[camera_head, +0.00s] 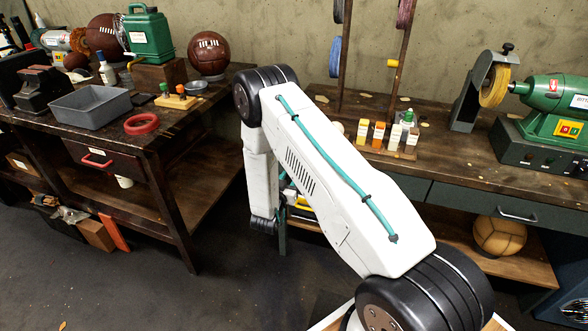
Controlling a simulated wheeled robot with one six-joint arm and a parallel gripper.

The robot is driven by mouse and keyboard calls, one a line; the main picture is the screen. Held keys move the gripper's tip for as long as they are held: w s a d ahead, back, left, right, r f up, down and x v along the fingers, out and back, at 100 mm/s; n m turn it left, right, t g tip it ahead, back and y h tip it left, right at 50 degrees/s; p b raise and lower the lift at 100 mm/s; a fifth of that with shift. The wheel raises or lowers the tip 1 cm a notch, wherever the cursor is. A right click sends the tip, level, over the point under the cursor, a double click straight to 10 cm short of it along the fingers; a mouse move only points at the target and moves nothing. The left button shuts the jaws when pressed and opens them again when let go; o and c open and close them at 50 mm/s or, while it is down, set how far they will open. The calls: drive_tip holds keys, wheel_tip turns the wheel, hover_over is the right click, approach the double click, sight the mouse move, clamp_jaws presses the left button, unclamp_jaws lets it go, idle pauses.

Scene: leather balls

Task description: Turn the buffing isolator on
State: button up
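A green buffing machine (555,95) stands on the right bench, with a yellow buffing wheel (494,86) under a grey guard at its left. My white arm rises from the lower right, bends at a black joint and drops between the benches. My gripper's fingers are not visible.
The right bench (330,105) holds small bottles in a wooden rack (388,147) and an upright stand with coloured rolls. The left bench (120,131) holds a grey tray (90,106), a red ring (142,124), a green can (149,36) and leather balls. Dark floor is clear at lower left.

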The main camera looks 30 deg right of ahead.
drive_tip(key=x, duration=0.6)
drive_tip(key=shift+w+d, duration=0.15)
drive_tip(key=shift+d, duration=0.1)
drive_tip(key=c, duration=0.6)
